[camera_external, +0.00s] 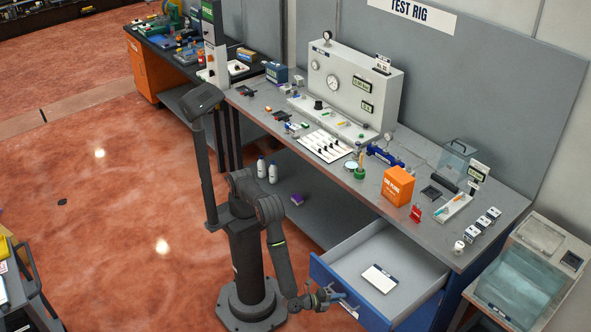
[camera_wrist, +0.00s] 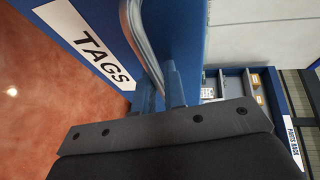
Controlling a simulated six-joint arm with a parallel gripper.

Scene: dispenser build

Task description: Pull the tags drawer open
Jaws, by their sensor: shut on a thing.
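The tags drawer is a blue-fronted drawer (camera_external: 335,287) under the right end of the bench, and it stands well open in the external view. Its white TAGS label (camera_wrist: 84,42) shows on the blue front in the wrist view. The curved metal handle (camera_wrist: 143,38) passes between the fingers of my gripper (camera_wrist: 160,90). My gripper (camera_external: 338,296) is shut on the handle, at the drawer front. A white card with a dark edge (camera_external: 380,279) lies inside on the pale drawer floor. The exact finger contact on the handle is partly hidden.
The grey bench top (camera_external: 330,185) above carries an orange box (camera_external: 397,186), a gauge panel (camera_external: 350,85) and several small parts. A clear-lidded bin (camera_external: 520,270) stands right of the drawer. Open red floor (camera_external: 130,220) lies left of my base.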

